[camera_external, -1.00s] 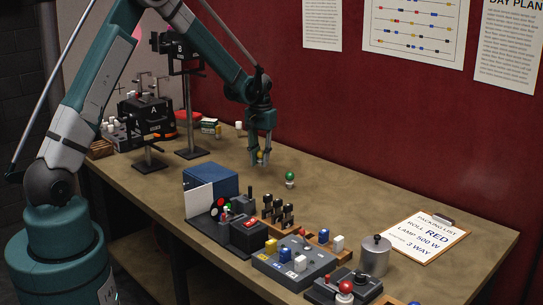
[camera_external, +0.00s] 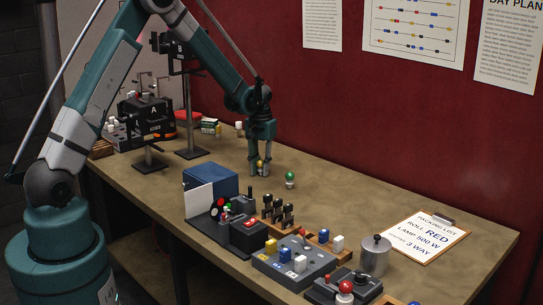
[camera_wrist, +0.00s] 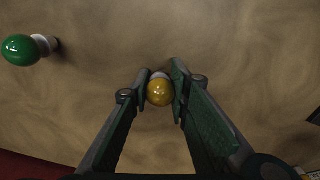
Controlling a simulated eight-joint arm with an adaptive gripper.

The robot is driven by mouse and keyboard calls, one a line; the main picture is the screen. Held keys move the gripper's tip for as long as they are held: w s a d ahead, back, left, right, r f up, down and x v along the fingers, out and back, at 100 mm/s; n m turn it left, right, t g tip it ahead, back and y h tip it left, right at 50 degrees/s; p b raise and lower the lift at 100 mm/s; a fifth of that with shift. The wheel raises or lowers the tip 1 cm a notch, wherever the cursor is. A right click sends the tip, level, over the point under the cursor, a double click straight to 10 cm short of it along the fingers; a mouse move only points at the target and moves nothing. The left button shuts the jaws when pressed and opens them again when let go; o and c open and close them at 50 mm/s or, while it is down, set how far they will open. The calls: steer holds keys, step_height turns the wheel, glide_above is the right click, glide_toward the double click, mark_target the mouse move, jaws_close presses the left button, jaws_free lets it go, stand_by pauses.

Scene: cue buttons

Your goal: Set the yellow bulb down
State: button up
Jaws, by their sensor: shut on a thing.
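The yellow bulb (camera_wrist: 160,92) with its pale base sits between the two fingers of my gripper (camera_wrist: 157,88) in the wrist view. My gripper is shut on it. In the external view my gripper (camera_external: 260,170) points down, low over the table, with the yellow bulb (camera_external: 260,165) between its fingertips. Whether the bulb's base touches the tabletop is hard to tell. A green bulb (camera_external: 290,176) stands upright on the table just to the right, apart from my gripper; the wrist view shows this green bulb (camera_wrist: 22,49) at the upper left.
The tabletop (camera_external: 340,195) around the gripper is clear. A blue box (camera_external: 212,178) and a black switch rack (camera_external: 278,208) stand in front. A grey button box (camera_external: 290,263), a metal canister (camera_external: 375,255) and a clipboard (camera_external: 425,237) lie farther right. A red wall (camera_external: 400,120) rises behind.

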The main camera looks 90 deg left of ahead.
steer(key=o, duration=0.8)
steer(key=shift+c, duration=0.2)
steer(key=shift+r, duration=0.1)
step_height(320, 180, up, 12)
steer(key=shift+r+p, duration=0.1)
steer(key=shift+p, duration=0.2)
stand_by(0.4)
steer(key=shift+w+d, duration=0.1)
stand_by(0.3)
